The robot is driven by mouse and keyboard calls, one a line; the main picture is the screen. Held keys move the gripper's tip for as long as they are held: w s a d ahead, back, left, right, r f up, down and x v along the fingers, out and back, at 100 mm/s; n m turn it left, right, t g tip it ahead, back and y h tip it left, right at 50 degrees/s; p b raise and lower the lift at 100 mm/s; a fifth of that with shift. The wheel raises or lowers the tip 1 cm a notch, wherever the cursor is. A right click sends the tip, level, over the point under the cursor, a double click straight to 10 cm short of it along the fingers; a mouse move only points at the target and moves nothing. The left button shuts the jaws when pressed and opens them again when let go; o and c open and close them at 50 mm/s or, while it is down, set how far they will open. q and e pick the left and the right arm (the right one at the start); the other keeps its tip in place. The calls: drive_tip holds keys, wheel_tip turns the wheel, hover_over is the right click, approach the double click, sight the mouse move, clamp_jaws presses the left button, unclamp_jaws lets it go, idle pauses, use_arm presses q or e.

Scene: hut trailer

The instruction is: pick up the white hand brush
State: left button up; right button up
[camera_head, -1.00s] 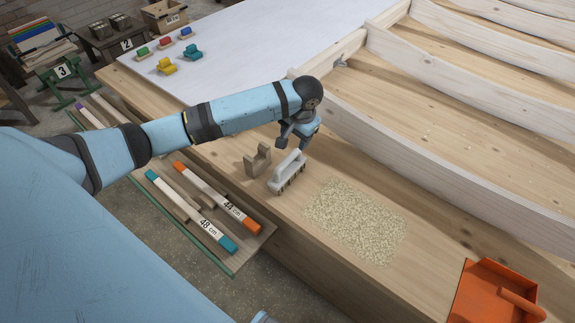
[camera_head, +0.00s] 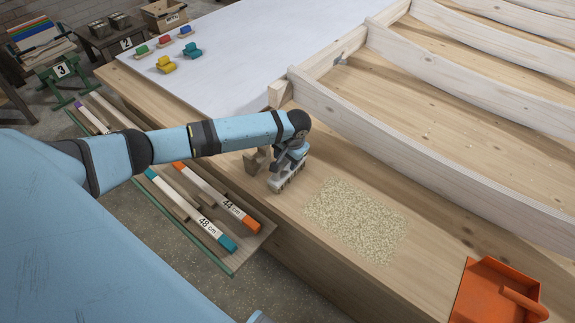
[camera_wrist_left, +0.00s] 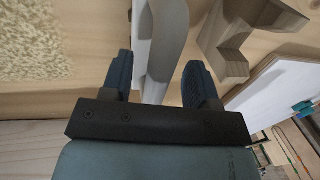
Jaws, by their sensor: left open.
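The white hand brush (camera_head: 277,184) stands on the wooden bench, with its dark bristle tufts facing down. My left gripper (camera_head: 286,166) is right over it, and the jaws hide much of its handle in the head view. In the left wrist view the brush's pale handle (camera_wrist_left: 166,40) runs between the two fingers of the open left gripper (camera_wrist_left: 158,78). I cannot tell whether either finger touches it. My right gripper is not in view.
A notched wooden block (camera_head: 254,161) stands just left of the brush. A patch of sawdust (camera_head: 355,220) lies to its right, and an orange dustpan (camera_head: 485,300) is at the lower right. A pale wooden beam (camera_head: 400,145) runs behind.

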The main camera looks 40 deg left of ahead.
use_arm(q)
drive_tip(key=shift+f, duration=0.4)
drive_tip(key=shift+c, duration=0.4)
clamp_jaws()
drive_tip(key=shift+r, duration=0.2)
